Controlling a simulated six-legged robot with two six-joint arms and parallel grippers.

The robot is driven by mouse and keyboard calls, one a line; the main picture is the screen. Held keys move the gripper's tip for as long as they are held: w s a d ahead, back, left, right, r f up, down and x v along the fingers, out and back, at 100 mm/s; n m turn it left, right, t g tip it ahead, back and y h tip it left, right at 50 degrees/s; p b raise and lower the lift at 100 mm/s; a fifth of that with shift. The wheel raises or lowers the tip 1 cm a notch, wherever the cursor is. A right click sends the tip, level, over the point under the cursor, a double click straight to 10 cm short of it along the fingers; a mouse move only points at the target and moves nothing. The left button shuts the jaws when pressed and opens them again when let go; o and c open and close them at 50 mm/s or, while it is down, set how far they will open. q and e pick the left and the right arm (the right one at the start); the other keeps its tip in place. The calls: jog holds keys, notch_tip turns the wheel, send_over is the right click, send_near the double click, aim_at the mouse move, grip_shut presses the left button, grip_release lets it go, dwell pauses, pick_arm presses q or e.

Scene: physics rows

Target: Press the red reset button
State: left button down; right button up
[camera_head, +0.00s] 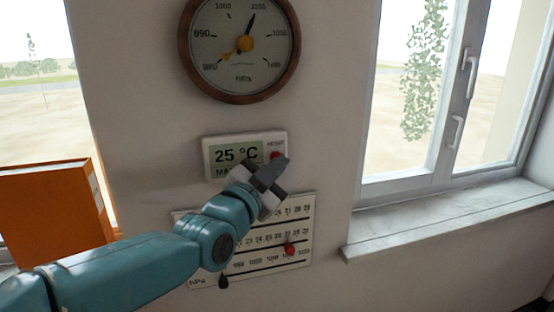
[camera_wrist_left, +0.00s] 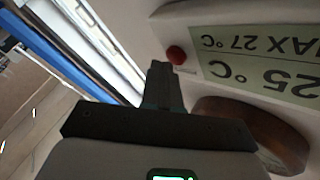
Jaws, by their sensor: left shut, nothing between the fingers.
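The red reset button (camera_head: 276,155) sits on the right side of a white thermometer unit (camera_head: 208,160) on the wall, whose display reads 25 °C. My left gripper (camera_head: 283,162) is shut and empty, its tips at the lower right of the button in the head view. In the left wrist view the red button (camera_wrist_left: 176,54) shows just beyond the shut fingertips (camera_wrist_left: 160,68), slightly to their right. A small gap seems to show there; I cannot tell whether they touch. My right gripper is in neither view.
A round dial (camera_head: 240,45) hangs above the unit. A scale board (camera_head: 300,240) with a red marker (camera_head: 290,249) is below, partly behind my left arm. An orange box (camera_head: 50,215) stands at left. A window (camera_head: 450,110) and its sill (camera_head: 450,220) are at right.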

pick_arm(q)
jog(key=shift+s, duration=0.1)
jog(key=shift+w+a, duration=0.1)
jog(key=shift+w, duration=0.25)
dwell(0.5)
dwell(0.3)
jog(key=shift+s+d+b, duration=0.25)
jog(key=shift+s+b, duration=0.45)
jog(key=shift+b, duration=0.15)
